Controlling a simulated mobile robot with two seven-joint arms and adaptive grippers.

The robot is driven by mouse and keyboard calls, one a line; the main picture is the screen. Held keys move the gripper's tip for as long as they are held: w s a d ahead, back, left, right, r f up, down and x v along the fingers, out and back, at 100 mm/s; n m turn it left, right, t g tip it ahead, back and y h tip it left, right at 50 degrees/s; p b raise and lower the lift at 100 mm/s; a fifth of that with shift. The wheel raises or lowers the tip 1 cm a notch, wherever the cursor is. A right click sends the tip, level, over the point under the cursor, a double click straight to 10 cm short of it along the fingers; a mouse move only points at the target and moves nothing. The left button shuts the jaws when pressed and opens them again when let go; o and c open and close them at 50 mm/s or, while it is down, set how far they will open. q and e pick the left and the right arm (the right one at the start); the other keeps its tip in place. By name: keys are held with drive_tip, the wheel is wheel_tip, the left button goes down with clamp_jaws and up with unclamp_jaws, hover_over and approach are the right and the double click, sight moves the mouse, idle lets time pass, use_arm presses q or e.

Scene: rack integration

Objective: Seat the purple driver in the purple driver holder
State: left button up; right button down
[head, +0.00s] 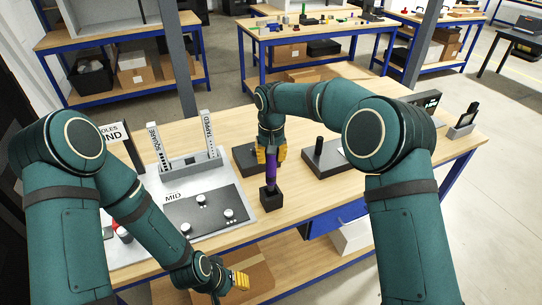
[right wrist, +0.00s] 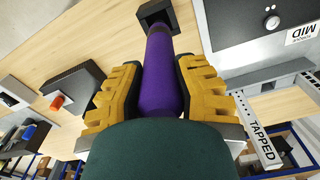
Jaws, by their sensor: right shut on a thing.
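The purple driver (head: 270,170) stands about upright in my right gripper (head: 271,154), whose yellow fingers are shut around its upper part. In the right wrist view the purple driver (right wrist: 163,75) lies between both fingers of my right gripper (right wrist: 163,85). The purple driver holder (head: 270,200) is a small black block on the table below the driver. In the right wrist view the driver's dark lower end meets the holder (right wrist: 152,10); how deep it sits is hidden. My left gripper (head: 240,281) hangs low near the table's front edge, with its finger gap unclear.
A grey board (head: 240,208) with a dark MID plate lies left of the holder. SQUARE (head: 157,147) and TAPPED (head: 209,133) signs stand behind it. Dark blocks (head: 322,157) stand behind and right of the holder. The wood right of the holder is bare.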

sight(271, 173)
drive_tip(key=shift+f+b, duration=1.85)
drive_tip(key=shift+f, duration=1.65)
drive_tip(key=c, duration=0.7)
unclamp_jaws()
drive_tip(key=shift+c, duration=0.2)
drive_tip(key=r, duration=1.2)
drive_tip(key=shift+s, duration=0.25)
